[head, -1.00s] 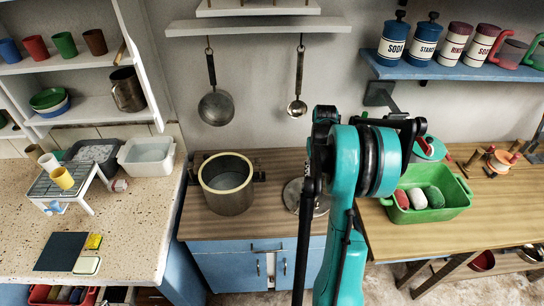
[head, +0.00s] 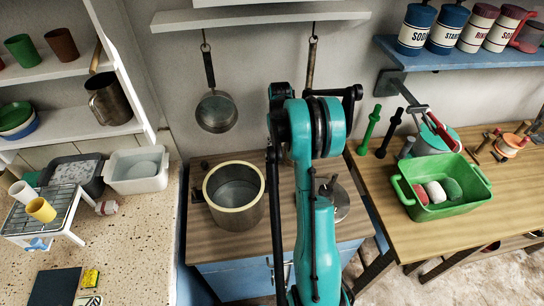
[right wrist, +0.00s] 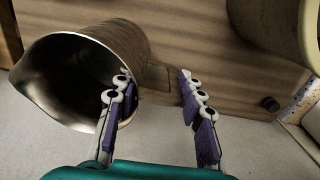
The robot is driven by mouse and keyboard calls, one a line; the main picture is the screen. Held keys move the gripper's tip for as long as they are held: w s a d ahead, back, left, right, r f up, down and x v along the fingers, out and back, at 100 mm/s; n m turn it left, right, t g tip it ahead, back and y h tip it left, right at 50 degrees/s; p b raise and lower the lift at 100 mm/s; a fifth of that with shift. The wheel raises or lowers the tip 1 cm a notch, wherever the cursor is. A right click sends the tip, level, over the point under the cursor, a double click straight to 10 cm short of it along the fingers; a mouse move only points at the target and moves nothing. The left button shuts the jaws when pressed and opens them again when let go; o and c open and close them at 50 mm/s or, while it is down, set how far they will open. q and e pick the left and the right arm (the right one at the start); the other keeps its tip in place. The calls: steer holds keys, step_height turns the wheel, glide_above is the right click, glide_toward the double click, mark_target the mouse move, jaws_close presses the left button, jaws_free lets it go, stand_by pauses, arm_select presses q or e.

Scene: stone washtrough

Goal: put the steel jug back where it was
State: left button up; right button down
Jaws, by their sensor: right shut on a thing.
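A steel jug (right wrist: 118,48) fills the upper left of the right wrist view, tilted with its open mouth toward the left. The grip point is partly hidden. Another steel vessel (head: 110,101), with a wooden handle sticking out, stands on the white shelf at left. My left gripper is in neither view.
A saucepan (head: 216,112) hangs above. A green tub (head: 450,208) stands on the right table. A white basin (head: 138,183) stands at left.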

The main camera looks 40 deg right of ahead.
steer(key=w+f, duration=0.1)
steer(key=f, duration=0.1)
steer(key=w+f+b, duration=0.1)
steer(key=w+a+f, duration=0.1)
steer(key=f, duration=0.1)
steer(key=shift+w+f+b, duration=0.15)
steer(key=shift+f+b, duration=0.15)
steer(key=shift+d+f, duration=0.1)
steer(key=shift+f, duration=0.2)
steer(key=shift+f, duration=0.1)
steer(key=c, duration=1)
jaws_free()
steer(key=shift+o, duration=0.2)
